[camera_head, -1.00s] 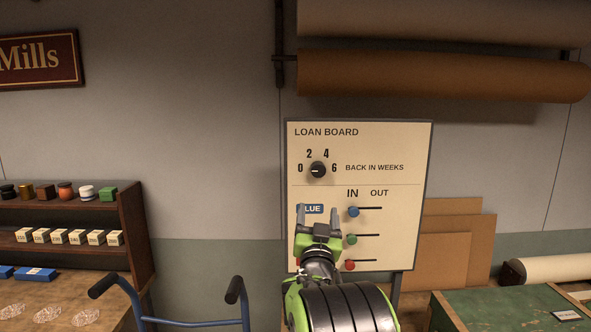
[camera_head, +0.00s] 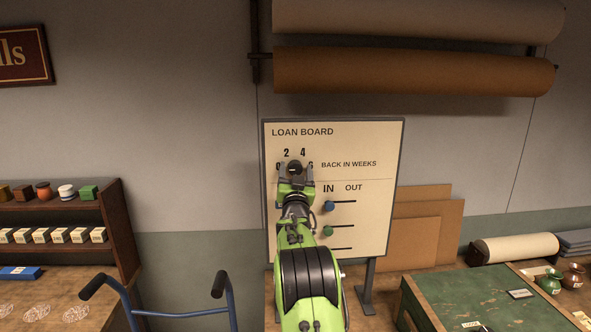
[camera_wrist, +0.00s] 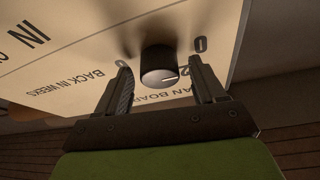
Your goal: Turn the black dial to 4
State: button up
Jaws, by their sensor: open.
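The black dial (camera_head: 295,167) is a round knob at the upper left of the cream loan board (camera_head: 375,140). The numbers 0, 2, 4 and 6 are printed around it; 0 and 6 are partly hidden by my fingers. My gripper (camera_head: 296,174) is open in front of the board, one finger on each side of the dial. In the wrist view the dial (camera_wrist: 158,66) stands between the fingertips, with a visible gap on each side. Its white mark shows on the side toward the 0 and 2.
Blue (camera_head: 330,206) and green (camera_head: 328,231) slider knobs sit below on the board. A blue-handled frame (camera_head: 185,321) stands at the lower left. A green-topped table (camera_head: 465,300) is at the right. Rolls (camera_head: 410,72) hang above.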

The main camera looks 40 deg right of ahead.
jog(key=shift+s, duration=0.1)
jog(key=shift+c, duration=0.6)
jog(key=c, duration=0.9)
jog(key=shift+c, duration=0.2)
